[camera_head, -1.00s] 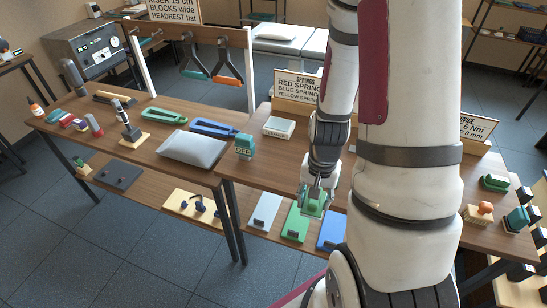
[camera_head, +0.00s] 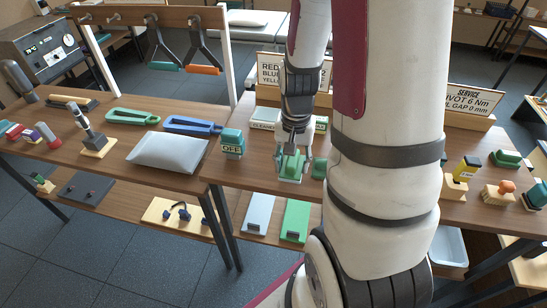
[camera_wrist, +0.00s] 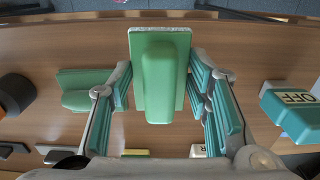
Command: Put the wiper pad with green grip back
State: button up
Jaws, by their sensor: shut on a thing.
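The wiper pad with green grip (camera_wrist: 165,75) is between the fingers of my gripper (camera_wrist: 163,92) in the wrist view. In the head view my gripper (camera_head: 291,168) holds the pad (camera_head: 291,164) over the front part of the brown bench top (camera_head: 345,200). I cannot tell whether the pad touches the bench. A second green piece (camera_head: 319,168) is just right of my gripper, partly hidden by my arm. It also shows at the left of the wrist view (camera_wrist: 85,88).
A teal OFF block (camera_head: 232,143) stands left of my gripper. A white CLEANER box (camera_head: 263,118) and a spring sign (camera_head: 268,70) are behind. Pale blue (camera_head: 258,213) and green (camera_head: 295,220) trays lie below the front edge. A grey cushion (camera_head: 167,153) lies farther left.

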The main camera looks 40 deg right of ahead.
jog(key=w, duration=0.2)
jog(key=w+d+b, duration=0.1)
jog(key=w, duration=0.1)
jog(key=w+b, duration=0.1)
jog(key=w, duration=0.2)
jog(key=shift+d+f, duration=0.15)
jog(key=shift+f, duration=0.2)
jog(key=shift+f+b, duration=1.5)
jog(key=shift+f, duration=0.3)
jog(key=shift+r, duration=0.1)
jog(key=o, duration=1)
jog(key=shift+o, duration=0.2)
